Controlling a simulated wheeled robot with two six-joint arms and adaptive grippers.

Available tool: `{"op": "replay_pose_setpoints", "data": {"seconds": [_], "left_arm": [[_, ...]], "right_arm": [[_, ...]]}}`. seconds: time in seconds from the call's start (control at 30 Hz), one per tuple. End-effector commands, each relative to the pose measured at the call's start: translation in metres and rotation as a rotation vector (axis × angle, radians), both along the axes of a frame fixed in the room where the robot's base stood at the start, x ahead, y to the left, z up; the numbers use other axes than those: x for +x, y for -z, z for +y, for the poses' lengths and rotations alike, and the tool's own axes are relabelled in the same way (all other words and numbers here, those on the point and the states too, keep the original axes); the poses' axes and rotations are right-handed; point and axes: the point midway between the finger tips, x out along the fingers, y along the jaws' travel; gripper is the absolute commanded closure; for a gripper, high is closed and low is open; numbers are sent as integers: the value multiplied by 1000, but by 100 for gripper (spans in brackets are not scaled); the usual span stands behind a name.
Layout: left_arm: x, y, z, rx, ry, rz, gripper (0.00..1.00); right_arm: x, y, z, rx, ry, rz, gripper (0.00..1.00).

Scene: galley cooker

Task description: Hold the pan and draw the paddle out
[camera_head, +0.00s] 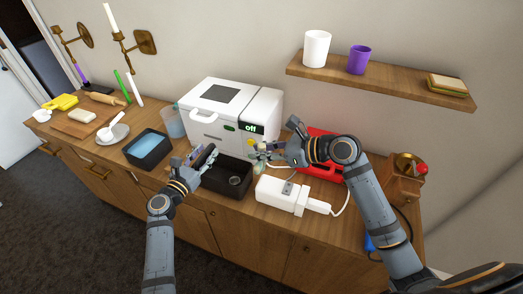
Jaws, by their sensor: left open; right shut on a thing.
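The dark pan (244,193), an open black box shape, stands on the counter in front of the white machine. A small round grey piece (235,181) shows inside it, perhaps the paddle. My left gripper (210,156) is open at the pan's back left edge, beside a dark bar; I cannot tell whether they touch. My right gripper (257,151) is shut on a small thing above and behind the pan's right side. The fingers hide most of that thing, so I cannot tell what it is.
The white machine (219,107) reads "off". A white plug-like block (283,194) with a cable lies right of the pan, and a red object (318,170) behind it. A black tub with a blue inside (148,161) stands left. A shelf (390,83) hangs above right.

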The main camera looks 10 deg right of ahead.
Motion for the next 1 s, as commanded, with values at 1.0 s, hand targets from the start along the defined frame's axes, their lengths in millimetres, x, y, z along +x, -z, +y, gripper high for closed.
{"op": "replay_pose_setpoints", "data": {"seconds": [1.0], "left_arm": [[-97,0,71,0,0,0,55]], "right_arm": [[0,0,0,0,0,0,100]]}}
